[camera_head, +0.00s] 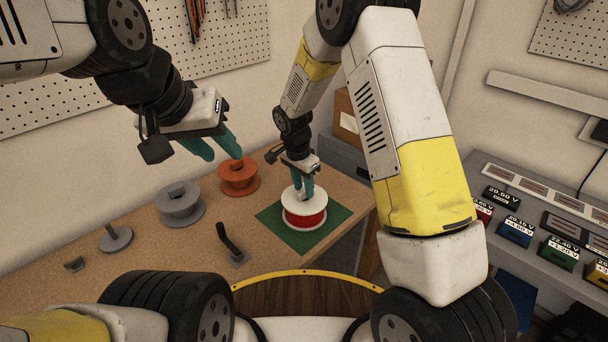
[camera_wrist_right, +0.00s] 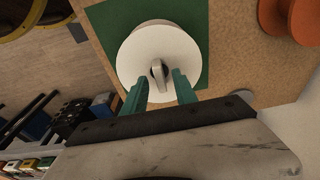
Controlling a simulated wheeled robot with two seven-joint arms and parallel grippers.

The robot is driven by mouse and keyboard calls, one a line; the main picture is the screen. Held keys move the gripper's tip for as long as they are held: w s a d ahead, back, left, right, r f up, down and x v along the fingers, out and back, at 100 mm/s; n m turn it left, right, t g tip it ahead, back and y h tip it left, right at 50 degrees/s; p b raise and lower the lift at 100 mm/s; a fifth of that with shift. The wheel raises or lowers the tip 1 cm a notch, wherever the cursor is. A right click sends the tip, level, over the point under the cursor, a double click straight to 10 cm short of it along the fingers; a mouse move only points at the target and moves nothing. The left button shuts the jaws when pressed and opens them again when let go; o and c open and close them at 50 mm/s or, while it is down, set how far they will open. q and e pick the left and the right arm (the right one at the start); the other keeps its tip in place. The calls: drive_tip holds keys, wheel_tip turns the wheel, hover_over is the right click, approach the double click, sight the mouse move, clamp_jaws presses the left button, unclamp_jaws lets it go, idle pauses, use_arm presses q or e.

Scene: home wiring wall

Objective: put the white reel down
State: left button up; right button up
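The white reel (camera_head: 304,208), wound with red wire, sits upright on the green mat (camera_head: 269,218) near the bench's right end. In the right wrist view its round white flange (camera_wrist_right: 133,60) faces me, with a small metal knob (camera_wrist_right: 159,74) at the centre. My right gripper (camera_head: 303,190) is just above the reel. In the wrist view its teal fingers (camera_wrist_right: 160,82) are apart, with a gap on each side of the knob. My left gripper (camera_head: 222,152) is open and empty in the air, near the orange reel.
An orange reel (camera_head: 238,178) and a grey reel (camera_head: 180,205) stand left of the mat. A grey disc with a post (camera_head: 115,238) and a black lever (camera_head: 230,243) are nearer me. A cardboard box (camera_head: 345,120) stands behind. Meters (camera_head: 514,231) line the right shelf.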

wheel_tip(320, 180, up, 10)
drive_tip(key=s+a, duration=0.1)
drive_tip(key=s+d+r+n+t+y, duration=0.1)
drive_tip(key=s+d+r+n, duration=0.1)
drive_tip(key=s+d+r, duration=0.35)
drive_tip(key=s+d+r+n+t+y, duration=0.1)
drive_tip(key=s+d+r+n, duration=0.15)
drive_tip(key=r, duration=0.55)
drive_tip(key=s+d+r+n+t, duration=0.1)
drive_tip(key=s+d, duration=0.1)
drive_tip(key=s, duration=0.3)
drive_tip(key=s+d+r+n+t+y, duration=0.1)
drive_tip(key=s+d+r+n, duration=0.1)
drive_tip(key=s, duration=0.3)
drive_tip(key=s+d+r+n+t, duration=0.1)
drive_tip(key=s+d+r+n, duration=0.1)
drive_tip(key=s, duration=0.4)
drive_tip(key=shift+d+r, duration=0.25)
drive_tip(key=shift+d, duration=0.5)
